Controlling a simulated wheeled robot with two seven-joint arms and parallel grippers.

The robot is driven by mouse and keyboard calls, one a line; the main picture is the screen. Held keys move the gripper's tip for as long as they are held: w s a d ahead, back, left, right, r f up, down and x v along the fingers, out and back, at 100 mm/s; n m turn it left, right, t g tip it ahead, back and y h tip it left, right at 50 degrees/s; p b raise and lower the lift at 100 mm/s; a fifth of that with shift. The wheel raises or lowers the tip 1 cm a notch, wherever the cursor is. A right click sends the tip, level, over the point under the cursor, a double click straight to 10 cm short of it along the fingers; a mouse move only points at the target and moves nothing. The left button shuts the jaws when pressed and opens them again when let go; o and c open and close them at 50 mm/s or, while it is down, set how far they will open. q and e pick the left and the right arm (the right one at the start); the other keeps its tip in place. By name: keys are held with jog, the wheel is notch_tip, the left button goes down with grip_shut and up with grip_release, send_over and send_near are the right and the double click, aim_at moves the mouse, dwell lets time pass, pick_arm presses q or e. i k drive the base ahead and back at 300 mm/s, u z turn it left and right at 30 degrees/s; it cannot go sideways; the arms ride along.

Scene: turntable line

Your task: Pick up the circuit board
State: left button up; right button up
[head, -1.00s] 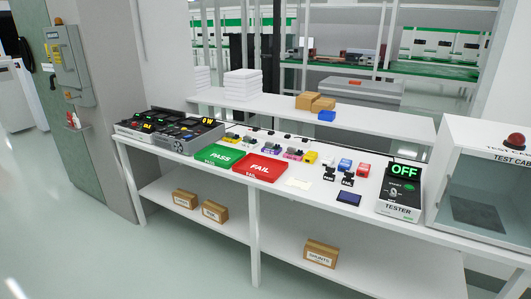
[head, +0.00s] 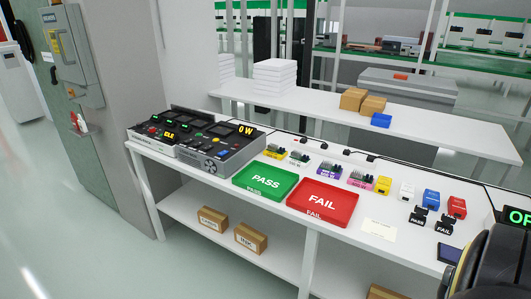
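Several small circuit boards with dark components stand in a row on the white workbench, on coloured bases. One is on a yellow base (head: 273,152), one on a pale base (head: 299,155), one on a purple base (head: 328,169) and one on a pink base (head: 361,179). I cannot tell which one the task means. A large dark rounded part of my own arm fills the lower right corner. No gripper fingers show there, and my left gripper is out of view.
A green PASS tray (head: 245,189) and a red FAIL tray (head: 335,226) lie in front of the boards. A power supply (head: 225,152) stands left. Blue (head: 431,197) and red (head: 457,206) blocks and PASS/FAIL stamps sit right. A tester display (head: 518,216) is cut off by the edge.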

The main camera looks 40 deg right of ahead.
aim_at(326, 169)
jog(key=z, duration=0.4)
jog(key=i, duration=1.3)
jog(key=z, duration=1)
